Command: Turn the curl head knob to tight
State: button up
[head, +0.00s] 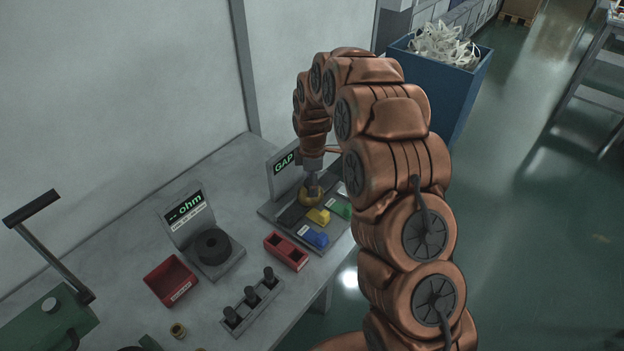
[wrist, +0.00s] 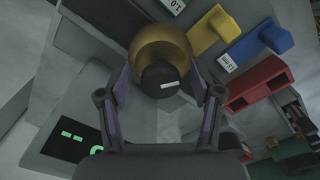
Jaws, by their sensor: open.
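The curl head is a brass, rounded body (head: 311,198) on the grey station by the GAP display (head: 284,163). In the wrist view the brass body (wrist: 160,48) has a black round knob (wrist: 160,81) with a short white mark, which points roughly sideways to the right. My gripper (wrist: 162,88) is open, with one finger on each side of the knob and gaps visible between. In the head view my gripper (head: 313,182) is right above the brass body and partly hides it. The knob's setting labels cannot be read.
Beside the curl head are yellow (head: 318,216), blue (head: 313,236) and green (head: 338,208) labelled blocks. A red block (head: 286,251), an ohm meter (head: 189,212), a red bin (head: 171,281) and a rack of black pegs (head: 250,301) stand nearer on the bench.

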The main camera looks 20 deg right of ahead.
jog(key=shift+c, duration=0.3)
jog(key=c, duration=1.1)
jog(key=shift+f+b, duration=0.15)
jog(key=shift+b, duration=0.3)
